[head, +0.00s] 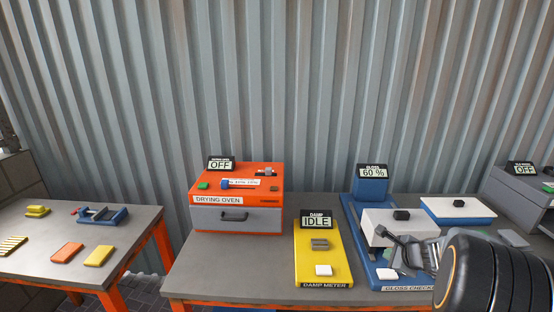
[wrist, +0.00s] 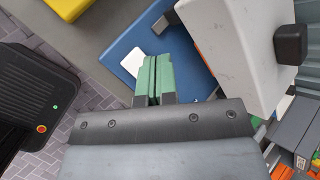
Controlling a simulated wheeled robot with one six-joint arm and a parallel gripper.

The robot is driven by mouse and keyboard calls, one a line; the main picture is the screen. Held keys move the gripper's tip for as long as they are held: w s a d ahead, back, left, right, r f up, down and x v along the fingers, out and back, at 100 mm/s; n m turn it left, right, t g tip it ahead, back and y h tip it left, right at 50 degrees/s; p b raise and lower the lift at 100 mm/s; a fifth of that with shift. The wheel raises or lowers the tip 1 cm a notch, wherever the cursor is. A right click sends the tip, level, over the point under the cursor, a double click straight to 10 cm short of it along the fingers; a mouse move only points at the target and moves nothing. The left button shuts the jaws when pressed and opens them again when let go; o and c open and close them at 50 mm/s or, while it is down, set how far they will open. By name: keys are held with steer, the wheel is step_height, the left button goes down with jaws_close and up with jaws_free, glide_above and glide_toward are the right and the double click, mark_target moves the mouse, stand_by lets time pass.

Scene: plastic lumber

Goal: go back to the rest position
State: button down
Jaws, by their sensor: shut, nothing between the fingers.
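My gripper (wrist: 152,68) is shut and empty, its two green finger pads pressed together in the wrist view. In the head view my gripper (head: 383,233) is at the right, in front of the white box with a black knob (head: 392,220) on the blue gloss checker (head: 353,225). The gloss checker's display (head: 373,171) reads 60 %. In the wrist view the fingers are over the blue base (wrist: 133,38), near a white piece (wrist: 132,62). Whether they touch anything is not clear.
The orange drying oven (head: 262,185) reads OFF and the yellow damp meter (head: 309,260) reads IDLE. A blue tray with a white top (head: 457,208) and a grey machine (head: 520,195) stand to the right. A second table (head: 135,225) with small coloured pieces is left, across a gap.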

steer(key=s+a+r+n+g, duration=0.2)
steer(key=s+a+r+n, duration=0.1)
steer(key=s+a+n, duration=0.5)
steer(key=s+a+r+n+g+h, duration=0.1)
steer(key=s+a+r+n+g, duration=0.2)
steer(key=s+a+n, duration=0.6)
steer(key=a+n, duration=0.5)
steer(key=n, duration=0.2)
steer(key=shift+a, duration=0.2)
